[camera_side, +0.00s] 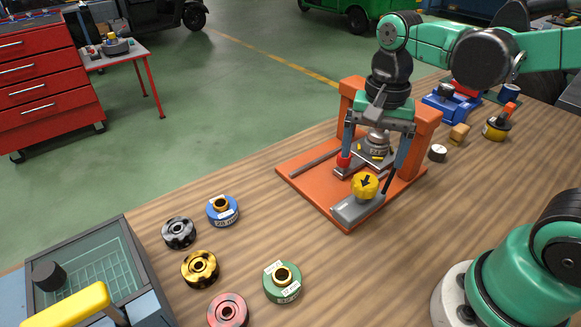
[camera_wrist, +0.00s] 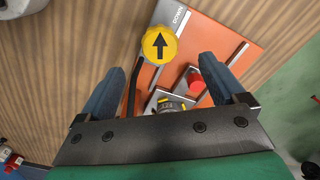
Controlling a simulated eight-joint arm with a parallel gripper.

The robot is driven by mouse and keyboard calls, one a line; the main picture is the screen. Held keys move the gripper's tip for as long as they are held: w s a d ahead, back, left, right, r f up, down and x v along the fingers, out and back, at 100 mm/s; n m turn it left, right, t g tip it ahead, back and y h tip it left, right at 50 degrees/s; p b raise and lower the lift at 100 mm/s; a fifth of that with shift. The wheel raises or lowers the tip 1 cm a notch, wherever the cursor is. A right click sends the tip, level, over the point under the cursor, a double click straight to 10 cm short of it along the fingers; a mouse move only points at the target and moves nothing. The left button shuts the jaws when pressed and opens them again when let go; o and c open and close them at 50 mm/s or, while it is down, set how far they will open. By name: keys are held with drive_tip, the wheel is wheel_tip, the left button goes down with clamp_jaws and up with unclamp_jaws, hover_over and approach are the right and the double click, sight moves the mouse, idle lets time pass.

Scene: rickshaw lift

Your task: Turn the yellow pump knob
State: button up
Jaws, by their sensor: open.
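The yellow pump knob (camera_side: 365,185), with a black arrow on top, sits on a grey pump body (camera_side: 358,208) at the front of an orange press (camera_side: 345,215). In the wrist view the knob (camera_wrist: 160,45) shows its arrow pointing up, beside a "DOWN" label (camera_wrist: 181,16). My gripper (camera_side: 374,165) is open and empty above the press, behind the knob in the side view. Its fingers stand wide apart on either side of the press's middle. In the wrist view the knob appears beyond and between the fingertips (camera_wrist: 162,68), apart from them.
A small red knob (camera_side: 344,160) and a black lever (camera_side: 388,181) stand close to my fingers. The press's orange uprights (camera_side: 427,130) rise behind. Several loose ring parts lie left, including a green one (camera_side: 282,290), near a grey tray (camera_side: 125,250).

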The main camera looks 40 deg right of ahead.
sight(366, 180)
drive_tip(key=n, duration=0.6)
drive_tip(key=shift+n, duration=0.3)
drive_tip(key=n, duration=0.6)
drive_tip(key=shift+f, duration=2.8)
drive_tip(key=c, duration=1.3)
drive_tip(key=shift+o, duration=0.2)
drive_tip(key=m, duration=0.4)
drive_tip(key=shift+m, duration=0.3)
drive_tip(key=o, duration=1.3)
drive_tip(key=shift+c, duration=0.2)
